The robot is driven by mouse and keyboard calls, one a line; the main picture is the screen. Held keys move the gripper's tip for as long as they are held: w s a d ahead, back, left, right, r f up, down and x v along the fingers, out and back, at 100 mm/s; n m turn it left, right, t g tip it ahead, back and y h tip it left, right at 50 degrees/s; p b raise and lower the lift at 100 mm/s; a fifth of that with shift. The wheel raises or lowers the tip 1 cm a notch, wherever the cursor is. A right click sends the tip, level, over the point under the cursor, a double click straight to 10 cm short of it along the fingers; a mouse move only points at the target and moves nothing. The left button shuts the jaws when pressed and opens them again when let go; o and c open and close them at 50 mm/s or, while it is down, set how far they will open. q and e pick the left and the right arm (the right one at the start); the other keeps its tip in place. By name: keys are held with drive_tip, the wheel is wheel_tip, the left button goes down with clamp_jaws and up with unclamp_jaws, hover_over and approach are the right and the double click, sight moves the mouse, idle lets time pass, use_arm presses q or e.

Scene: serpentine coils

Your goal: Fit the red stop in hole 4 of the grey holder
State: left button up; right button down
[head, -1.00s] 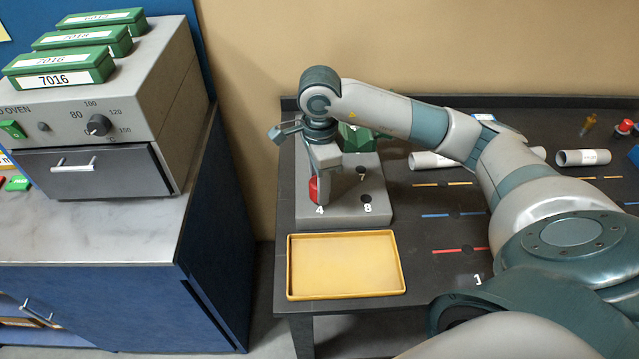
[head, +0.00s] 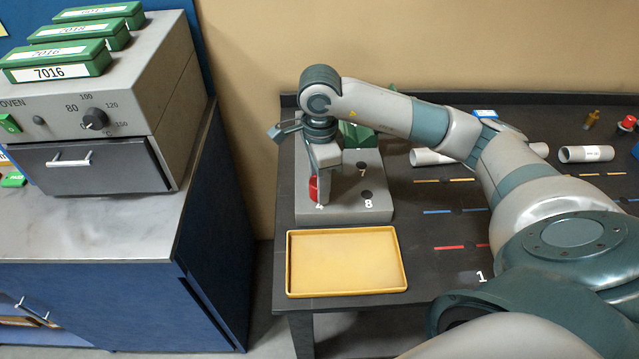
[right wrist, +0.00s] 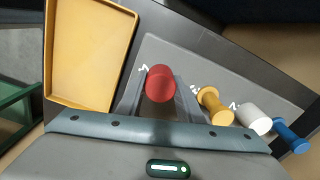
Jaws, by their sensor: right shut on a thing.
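The red stop (head: 313,189) is a red cylinder at the front left of the grey holder (head: 343,212), right by the number 4. In the right wrist view the red stop (right wrist: 160,83) is between the two fingers of my right gripper (right wrist: 160,95), which is shut on it. My right gripper (head: 322,190) points down over the holder in the head view. Hole 4 is hidden under the stop and fingers, so I cannot tell how deep the stop sits. Holes 7 (head: 361,168) and 8 (head: 366,195) show empty. My left gripper is not in view.
A yellow stop (right wrist: 214,106), a white stop (right wrist: 253,118) and a blue stop (right wrist: 290,136) stand in a row beside the red one. An empty yellow tray (head: 345,292) lies in front of the holder. White tubes (head: 586,154) lie at the back right.

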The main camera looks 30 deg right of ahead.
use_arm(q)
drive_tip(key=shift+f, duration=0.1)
use_arm(e)
drive_tip(key=shift+s+f, duration=0.1)
drive_tip(key=shift+f, duration=0.05)
drive_tip(key=c, duration=1.2)
unclamp_jaws()
drive_tip(key=shift+o, duration=0.2)
wheel_tip(320, 180, up, 8)
drive_tip(key=shift+f+b, duration=0.15)
drive_tip(key=shift+b, duration=0.65)
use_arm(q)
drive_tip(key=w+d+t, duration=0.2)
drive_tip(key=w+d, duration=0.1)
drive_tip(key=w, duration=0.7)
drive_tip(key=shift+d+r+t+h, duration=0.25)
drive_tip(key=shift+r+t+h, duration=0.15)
use_arm(e)
wheel_tip(320, 180, up, 10)
drive_tip(key=shift+f, duration=0.2)
